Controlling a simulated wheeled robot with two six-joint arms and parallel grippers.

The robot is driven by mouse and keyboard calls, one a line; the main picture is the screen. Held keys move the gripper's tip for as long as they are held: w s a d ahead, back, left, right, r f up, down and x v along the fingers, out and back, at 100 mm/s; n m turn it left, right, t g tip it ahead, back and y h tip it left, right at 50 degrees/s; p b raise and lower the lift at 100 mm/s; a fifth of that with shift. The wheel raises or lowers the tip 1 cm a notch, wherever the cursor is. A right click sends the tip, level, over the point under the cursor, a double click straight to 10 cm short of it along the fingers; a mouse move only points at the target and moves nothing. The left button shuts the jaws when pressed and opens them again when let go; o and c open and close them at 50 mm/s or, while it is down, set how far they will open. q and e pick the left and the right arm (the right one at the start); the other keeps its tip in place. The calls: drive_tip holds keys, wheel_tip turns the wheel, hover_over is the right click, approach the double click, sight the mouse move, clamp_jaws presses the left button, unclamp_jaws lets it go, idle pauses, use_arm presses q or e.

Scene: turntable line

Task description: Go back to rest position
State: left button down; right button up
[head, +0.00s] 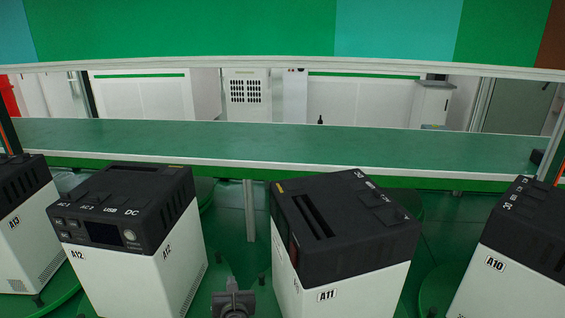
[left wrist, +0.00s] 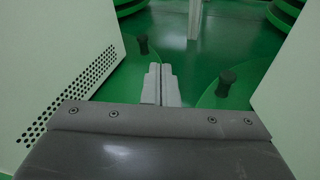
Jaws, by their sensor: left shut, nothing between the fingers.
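My left gripper (head: 231,284) shows at the bottom middle of the head view, low in the gap between the white-and-black units A12 (head: 125,225) and A11 (head: 335,235). In the left wrist view its two grey fingers (left wrist: 160,84) are together with nothing between them. A pale wall with a vent grid (left wrist: 70,85) stands to the left of the fingers and another pale wall (left wrist: 291,95) to the right; the fingers are apart from both. My right gripper is not in view.
Unit A13 (head: 22,225) stands at the far left and unit A10 (head: 515,255) at the right. Green round turntables (head: 440,288) with black knobs lie under the units. A long green shelf (head: 280,140) runs behind them. The gap around my gripper is narrow.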

use_arm(q)
drive_tip(key=s+r+m+g+h, duration=0.2)
drive_tip(key=s+m+h, duration=0.8)
drive_tip(key=s+m, duration=1.15)
drive_tip(key=s+a+m+g+y, duration=0.3)
drive_tip(key=s+a+m, duration=0.2)
drive_tip(key=s, duration=0.3)
drive_tip(key=s+a+f+m+g+y, duration=0.1)
drive_tip(key=s+a+m+g+y, duration=0.15)
drive_tip(key=s+a+m, duration=0.35)
drive_tip(key=s+a+m+g+y, duration=0.25)
drive_tip(key=s+m+g, duration=0.2)
drive_tip(key=s, duration=0.45)
wheel_tip(320, 180, down, 24)
drive_tip(key=a, duration=0.2)
drive_tip(key=s+d+f+g+h, duration=0.1)
drive_tip(key=s+f+g, duration=0.1)
drive_tip(key=s+f, duration=1.3)
drive_tip(key=shift+d+f, duration=0.3)
drive_tip(key=shift+f, duration=0.45)
